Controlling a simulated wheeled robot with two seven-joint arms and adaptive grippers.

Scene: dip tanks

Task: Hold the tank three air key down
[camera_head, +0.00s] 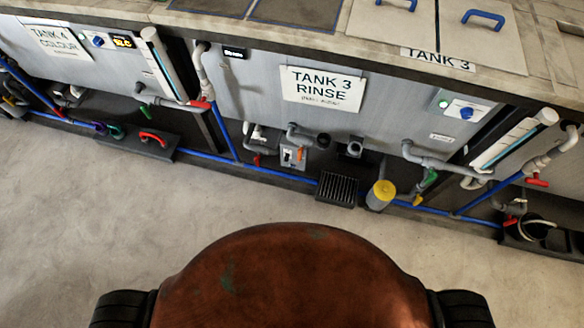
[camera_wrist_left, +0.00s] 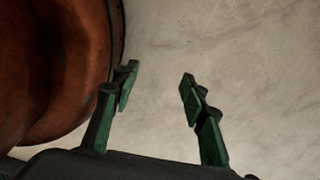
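Tank three (camera_head: 240,85) is a grey-fronted tank with a white "TANK 3 RINSE" sign (camera_head: 322,90). Below it, near the floor, a small grey box (camera_head: 293,156) carries a switch-like white and dark face, with an orange part at its right edge. I cannot tell whether this is the air key; no label on it is readable. My left gripper (camera_wrist_left: 158,78) shows in the left wrist view, open and empty, its green-padded fingers apart above bare floor. Neither gripper shows in the head view, so both are apart from anything seen there.
A black slotted grate (camera_head: 337,188) and a yellow-topped canister (camera_head: 381,194) stand on the floor edge before tank three. A blue pipe (camera_head: 200,158) runs low along the tanks. Grey and red-handled pipes flank the tank. The concrete floor (camera_head: 130,210) in front is clear.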

